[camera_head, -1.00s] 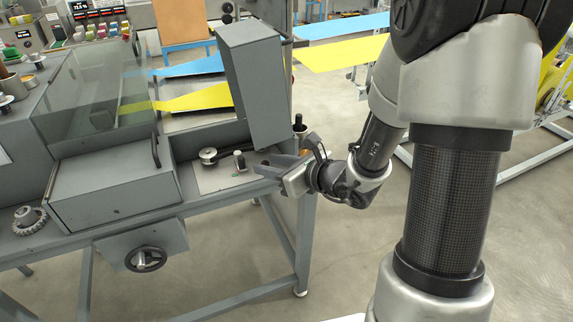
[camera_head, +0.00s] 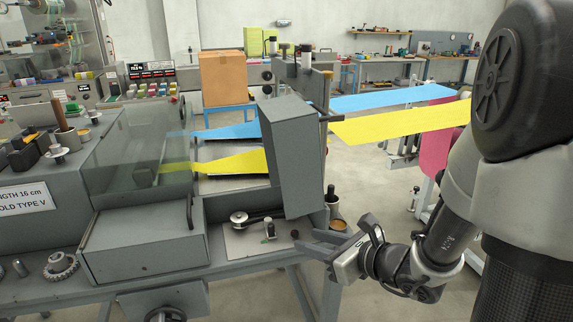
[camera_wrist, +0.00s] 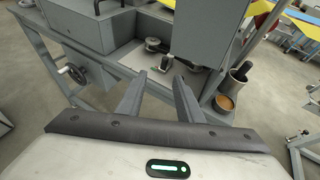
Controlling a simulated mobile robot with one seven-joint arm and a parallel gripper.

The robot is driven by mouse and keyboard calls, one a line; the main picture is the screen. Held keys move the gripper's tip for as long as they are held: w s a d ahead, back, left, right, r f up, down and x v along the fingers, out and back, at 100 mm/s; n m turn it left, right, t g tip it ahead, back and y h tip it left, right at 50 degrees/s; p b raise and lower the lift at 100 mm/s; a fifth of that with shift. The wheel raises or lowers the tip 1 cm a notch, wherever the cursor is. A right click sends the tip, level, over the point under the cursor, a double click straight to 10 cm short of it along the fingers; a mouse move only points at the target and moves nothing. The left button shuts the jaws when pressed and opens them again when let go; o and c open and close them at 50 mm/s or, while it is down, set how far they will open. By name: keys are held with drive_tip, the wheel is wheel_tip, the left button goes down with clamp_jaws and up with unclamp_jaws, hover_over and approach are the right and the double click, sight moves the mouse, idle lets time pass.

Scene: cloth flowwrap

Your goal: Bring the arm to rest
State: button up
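My gripper (camera_head: 312,243) is at the right front edge of the grey wrapping machine (camera_head: 150,248), beside its low open deck (camera_head: 248,238). In the wrist view my gripper (camera_wrist: 156,84) has its two fingers apart with nothing between them. The arm reaches in from the right, bent at the wrist.
A tall grey housing (camera_head: 291,155) rises behind the deck. Blue (camera_head: 390,97) and yellow (camera_head: 400,122) webs run above. Open floor lies right of the machine.

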drive_tip(key=s+a+r+n+g, duration=0.3)
drive_tip(key=s+a+n+g, duration=0.15)
drive_tip(key=s+n, duration=0.35)
drive_tip(key=s+a+r+n+g, duration=0.3)
drive_tip(key=s+a+n, duration=0.3)
drive_tip(key=n, duration=0.4)
drive_tip(key=s+d+r+n+t+h, duration=0.1)
drive_tip(key=s+d+r+n+h, duration=0.3)
drive_tip(key=d, duration=0.3)
drive_tip(key=s+d+r+n+t+h, duration=0.1)
drive_tip(key=d+r+n+t+h, duration=0.1)
drive_tip(key=d+n+h, duration=0.35)
wheel_tip(320, 180, up, 14)
drive_tip(key=d+y+p, duration=0.1)
drive_tip(key=d+p, duration=0.1)
drive_tip(key=p, duration=1.3)
drive_tip(key=shift+r+n+g, duration=0.15)
drive_tip(key=shift+n+g, duration=0.2)
drive_tip(key=shift+a+y, duration=0.1)
drive_tip(key=shift+y, duration=0.15)
